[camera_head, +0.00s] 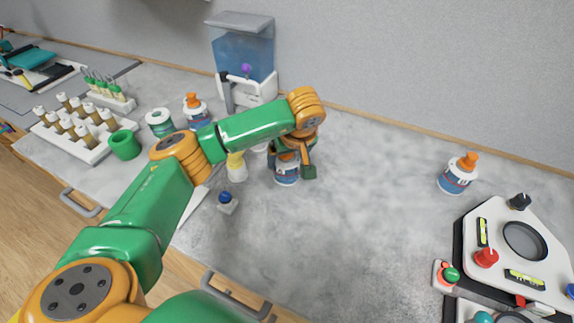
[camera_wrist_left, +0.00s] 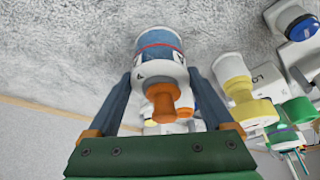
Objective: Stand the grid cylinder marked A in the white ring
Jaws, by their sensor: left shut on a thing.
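My left gripper (camera_head: 292,168) is shut around a white bottle with a blue label (camera_head: 286,177) on the worktop, left of the middle. The wrist view shows this bottle (camera_wrist_left: 160,45) between the two fingers, with an orange top (camera_wrist_left: 163,98) toward me. A small dark mark, possibly an A, shows on its white shoulder. Whether its base touches the worktop is hard to tell. I make out no cylinder with a grid pattern. No separate white ring is clear; a white panel at the right has a round grey recess (camera_head: 525,241). My right gripper is out of view.
A similar orange-topped bottle (camera_head: 458,174) stands at the right, another (camera_head: 197,108) at the back left. A yellow-and-white bottle (camera_head: 236,167) and a small blue-topped piece (camera_head: 227,202) are close left of my gripper. The worktop (camera_head: 370,220) right of it is clear.

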